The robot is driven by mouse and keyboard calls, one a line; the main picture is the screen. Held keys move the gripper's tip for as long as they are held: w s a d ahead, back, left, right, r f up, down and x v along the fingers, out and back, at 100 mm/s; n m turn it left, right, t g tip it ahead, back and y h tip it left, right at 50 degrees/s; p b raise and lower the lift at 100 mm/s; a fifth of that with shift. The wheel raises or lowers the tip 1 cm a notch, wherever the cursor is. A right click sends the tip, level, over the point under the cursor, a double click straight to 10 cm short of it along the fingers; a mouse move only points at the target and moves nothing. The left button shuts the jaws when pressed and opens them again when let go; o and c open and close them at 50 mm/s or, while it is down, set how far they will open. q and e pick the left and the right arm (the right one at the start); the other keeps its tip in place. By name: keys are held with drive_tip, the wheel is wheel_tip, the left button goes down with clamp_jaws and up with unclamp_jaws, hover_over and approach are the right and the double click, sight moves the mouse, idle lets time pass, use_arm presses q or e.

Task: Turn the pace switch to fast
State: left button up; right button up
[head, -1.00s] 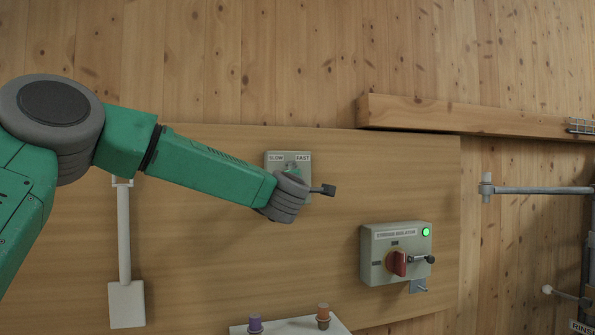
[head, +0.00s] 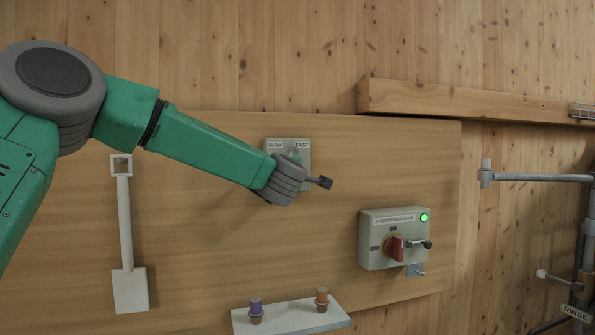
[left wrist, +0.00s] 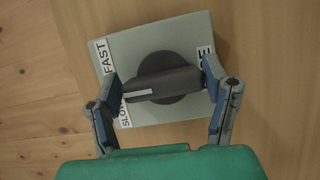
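The pace switch (head: 301,146) is a grey box on the wooden wall board, labelled SLOW and FAST; my wrist covers its lower part in the head view. In the left wrist view, its dark knob (left wrist: 165,82) has a white pointer line facing left, between FAST above and SLOW below, nearer SLOW. My left gripper (left wrist: 162,84) is open with its fingers around the knob, one at each end. Whether they touch it is unclear. My right gripper is not in view.
A grey isolator box (head: 378,219) with a red knob and a lit green lamp is at lower right. A white shelf (head: 290,318) with a purple and an orange capped item is below. A white paddle (head: 130,290) hangs at left. Pipes (head: 535,177) stand at far right.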

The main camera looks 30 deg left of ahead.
use_arm(q)
drive_tip(key=shift+o, duration=0.3)
drive_tip(key=shift+w+a+f, duration=0.25)
drive_tip(key=shift+a+f, duration=0.05)
drive_tip(key=shift+a, duration=0.1)
drive_tip(key=shift+s+a, duration=0.1)
drive_tip(key=v, duration=1.1)
drive_tip(key=shift+s, duration=0.2)
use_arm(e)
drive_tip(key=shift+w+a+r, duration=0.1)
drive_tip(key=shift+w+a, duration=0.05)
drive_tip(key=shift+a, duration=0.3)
use_arm(q)
drive_tip(key=shift+d, duration=0.3)
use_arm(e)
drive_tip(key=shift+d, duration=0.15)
